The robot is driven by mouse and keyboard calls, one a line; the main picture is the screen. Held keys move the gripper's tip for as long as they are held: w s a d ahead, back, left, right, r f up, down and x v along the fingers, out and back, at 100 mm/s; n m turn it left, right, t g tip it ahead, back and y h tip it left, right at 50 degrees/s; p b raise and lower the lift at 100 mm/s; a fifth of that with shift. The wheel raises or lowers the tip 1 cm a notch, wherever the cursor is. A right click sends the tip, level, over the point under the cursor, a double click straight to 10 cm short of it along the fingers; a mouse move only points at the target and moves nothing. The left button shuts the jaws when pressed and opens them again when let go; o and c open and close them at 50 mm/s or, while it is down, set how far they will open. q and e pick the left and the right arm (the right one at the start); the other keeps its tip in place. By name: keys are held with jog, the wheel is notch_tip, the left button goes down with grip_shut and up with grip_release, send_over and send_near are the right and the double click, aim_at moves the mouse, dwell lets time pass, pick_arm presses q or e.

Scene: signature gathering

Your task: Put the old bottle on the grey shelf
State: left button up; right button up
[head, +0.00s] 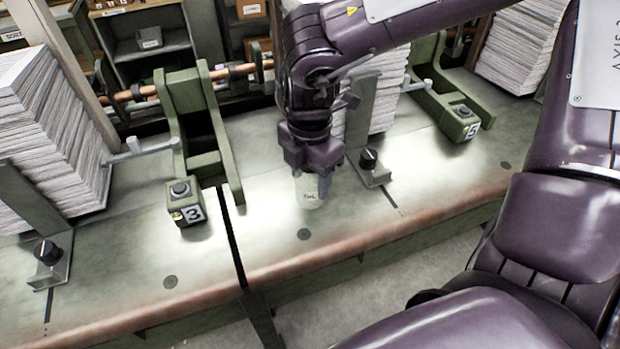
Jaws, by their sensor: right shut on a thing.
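My right gripper (318,187) points down over the grey-green bench, near its front edge. It is shut on a small whitish bottle (310,198) with dark lettering. The gripper hides the bottle's upper part. I cannot tell whether the bottle's base touches the bench. A grey shelf unit (152,56) with compartments stands behind the bench at the upper left; I cannot tell for sure that it is the grey shelf. My left gripper is not in view.
The bench (330,232) has a copper-coloured front edge and a dark gap left of the gripper. Tall paper stacks (50,140) stand at left and back. Green machine parts marked 3 (188,203) and 5 (462,124), and a black knob (368,159), flank the gripper.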

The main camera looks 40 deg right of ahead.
notch_tip(320, 180, down, 2)
jog(key=shift+w, duration=0.1)
jog(key=shift+f+b, duration=0.15)
jog(key=shift+b, duration=0.15)
jog(key=o, duration=0.9)
jog(key=shift+o, duration=0.2)
